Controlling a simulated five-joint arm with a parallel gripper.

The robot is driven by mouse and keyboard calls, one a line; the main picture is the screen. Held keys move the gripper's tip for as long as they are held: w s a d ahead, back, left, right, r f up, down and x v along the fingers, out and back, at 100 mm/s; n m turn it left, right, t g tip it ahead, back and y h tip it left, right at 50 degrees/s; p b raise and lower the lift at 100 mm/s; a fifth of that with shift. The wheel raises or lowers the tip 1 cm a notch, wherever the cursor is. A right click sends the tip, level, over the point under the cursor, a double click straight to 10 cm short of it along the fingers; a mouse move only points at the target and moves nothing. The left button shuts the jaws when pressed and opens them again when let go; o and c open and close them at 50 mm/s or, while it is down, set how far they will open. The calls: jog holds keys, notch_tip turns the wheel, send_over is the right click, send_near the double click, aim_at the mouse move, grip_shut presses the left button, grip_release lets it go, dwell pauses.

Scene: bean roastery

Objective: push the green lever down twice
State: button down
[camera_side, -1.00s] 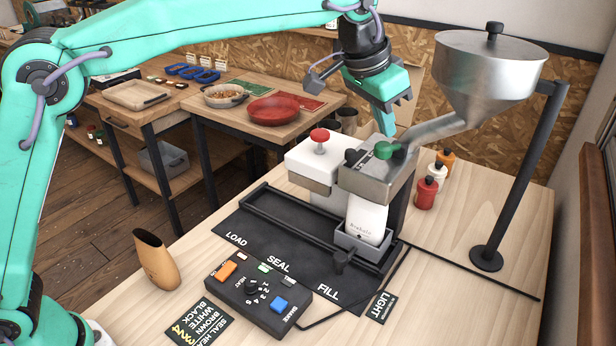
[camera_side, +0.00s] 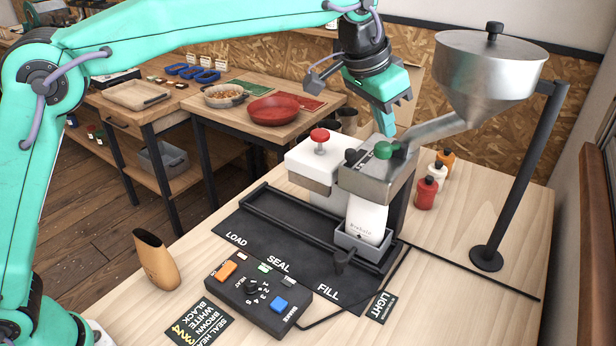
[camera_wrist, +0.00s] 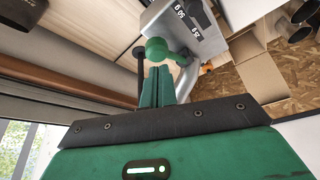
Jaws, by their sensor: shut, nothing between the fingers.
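The green lever (camera_side: 384,150) has a round knob and sits on top of the metal filling head, under the hopper chute. The knob also shows in the wrist view (camera_wrist: 158,49), just beyond my fingertips. My gripper (camera_side: 387,132) is shut and empty, pointing down. Its tips are right at the knob, slightly above it in the side view; I cannot tell whether they touch. The shut fingers show in the wrist view (camera_wrist: 156,72). A white bag (camera_side: 367,218) stands upright in a grey holder (camera_side: 362,246) below the filling head.
A steel hopper (camera_side: 488,70) on a black stand is close to the right of my gripper. A sealer with a red knob (camera_side: 320,136) stands left of the filling head. Several small bottles (camera_side: 425,192) stand behind.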

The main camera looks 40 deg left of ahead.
aim_at(383, 144)
jog(key=shift+f, duration=2.25)
jog(key=shift+r, duration=3.1)
jog(key=shift+a, duration=0.1)
